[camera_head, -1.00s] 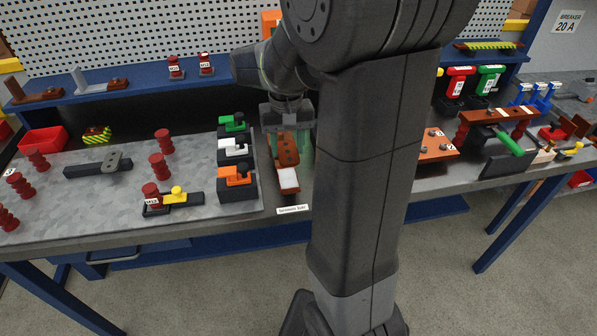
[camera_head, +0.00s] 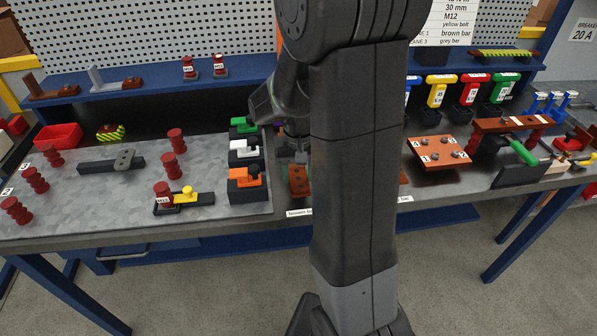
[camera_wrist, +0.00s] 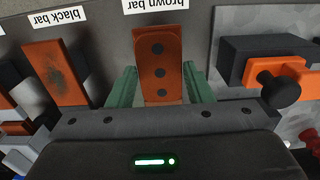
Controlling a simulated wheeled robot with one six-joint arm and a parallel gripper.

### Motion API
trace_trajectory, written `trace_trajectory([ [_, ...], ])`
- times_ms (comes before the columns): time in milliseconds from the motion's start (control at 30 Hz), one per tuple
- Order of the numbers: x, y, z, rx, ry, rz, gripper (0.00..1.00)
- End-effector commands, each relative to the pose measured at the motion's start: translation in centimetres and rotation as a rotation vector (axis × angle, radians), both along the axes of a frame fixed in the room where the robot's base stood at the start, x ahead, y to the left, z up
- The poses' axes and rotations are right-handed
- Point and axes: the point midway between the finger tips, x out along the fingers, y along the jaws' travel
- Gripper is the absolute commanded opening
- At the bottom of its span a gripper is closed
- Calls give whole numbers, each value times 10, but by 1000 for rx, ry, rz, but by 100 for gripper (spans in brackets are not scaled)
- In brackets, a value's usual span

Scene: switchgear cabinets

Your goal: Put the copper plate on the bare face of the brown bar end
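In the head view the plate (camera_head: 298,180) shows below my gripper (camera_head: 294,156), partly hidden by my arm. The bar end's face and exact contact under the plate are hidden.
Left of the plate in the wrist view is the black bar end (camera_wrist: 56,72), with a dark stain. On the right stands an orange-and-black clamp block (camera_wrist: 270,74) close to my gripper. Other blocks, such as the green one (camera_head: 243,126), line up there.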

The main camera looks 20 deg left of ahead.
Motion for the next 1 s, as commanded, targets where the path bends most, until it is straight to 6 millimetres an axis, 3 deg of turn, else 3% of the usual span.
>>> trace_trajectory([
  [100,0,0,0,0,0,0,65],
  [467,0,0,7,2,-1,0,65],
  [1000,1,1,108,3,-3,0,65],
])
